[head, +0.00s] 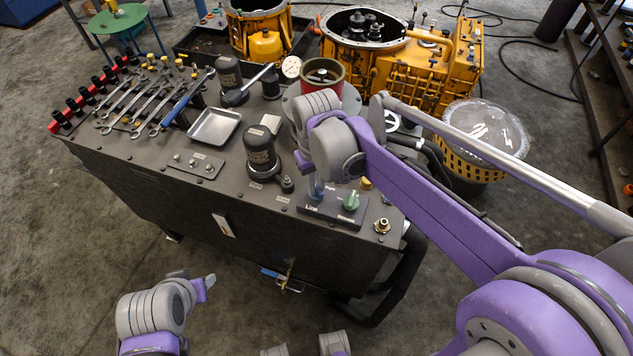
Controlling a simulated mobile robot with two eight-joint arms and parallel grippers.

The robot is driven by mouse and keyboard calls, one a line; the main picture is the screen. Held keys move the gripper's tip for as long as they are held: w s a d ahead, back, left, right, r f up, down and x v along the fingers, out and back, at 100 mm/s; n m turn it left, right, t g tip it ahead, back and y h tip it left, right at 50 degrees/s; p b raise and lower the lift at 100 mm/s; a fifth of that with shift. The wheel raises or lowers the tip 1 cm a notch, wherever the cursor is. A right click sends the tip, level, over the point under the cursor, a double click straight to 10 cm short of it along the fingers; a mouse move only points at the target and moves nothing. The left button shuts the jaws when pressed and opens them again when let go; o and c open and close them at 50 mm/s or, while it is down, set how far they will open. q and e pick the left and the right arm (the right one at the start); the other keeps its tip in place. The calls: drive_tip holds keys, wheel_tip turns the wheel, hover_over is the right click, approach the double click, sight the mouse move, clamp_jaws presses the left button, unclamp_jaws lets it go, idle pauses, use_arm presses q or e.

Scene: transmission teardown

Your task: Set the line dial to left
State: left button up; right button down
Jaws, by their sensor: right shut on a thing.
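A small dark control panel (331,209) sits on the front right corner of the dark bench top. It carries a green dial (351,201) and, to its left, a blue dial (315,189). The green dial is free. My left gripper (207,283) is low at the bottom left, in front of the bench and away from the panel.
A black domed cylinder (261,152) stands left of the panel, near a metal tray (214,126). Several wrenches (150,103) lie farther left. A brass fitting (382,226) is right of the panel. Yellow transmission housings (400,62) stand behind. Floor in front is clear.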

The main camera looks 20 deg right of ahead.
idle(0.5)
drive_tip(key=c, duration=0.9)
unclamp_jaws()
drive_tip(key=shift+o, duration=0.2)
drive_tip(key=shift+r, duration=0.1)
wheel_tip(320, 180, up, 11)
drive_tip(key=shift+f+p, duration=0.2)
drive_tip(key=shift+p, duration=0.25)
drive_tip(key=s+d+f+t, duration=0.1)
drive_tip(key=s+d+f, duration=0.1)
drive_tip(key=s+f, duration=0.2)
drive_tip(key=s+d+f+m+t, duration=0.1)
drive_tip(key=s+d+f+t, duration=0.1)
drive_tip(key=s+f, duration=0.2)
drive_tip(key=s+d+f+m+t, duration=0.1)
drive_tip(key=s+d+f+t, duration=0.1)
drive_tip(key=s+f, duration=0.2)
drive_tip(key=shift+s+d+f+p, duration=0.1)
drive_tip(key=shift+s+d+p, duration=0.05)
drive_tip(key=shift+s, duration=0.45)
drive_tip(key=shift+s+d+f+p, duration=0.1)
drive_tip(key=shift+s+p, duration=0.05)
drive_tip(key=shift+s, duration=0.45)
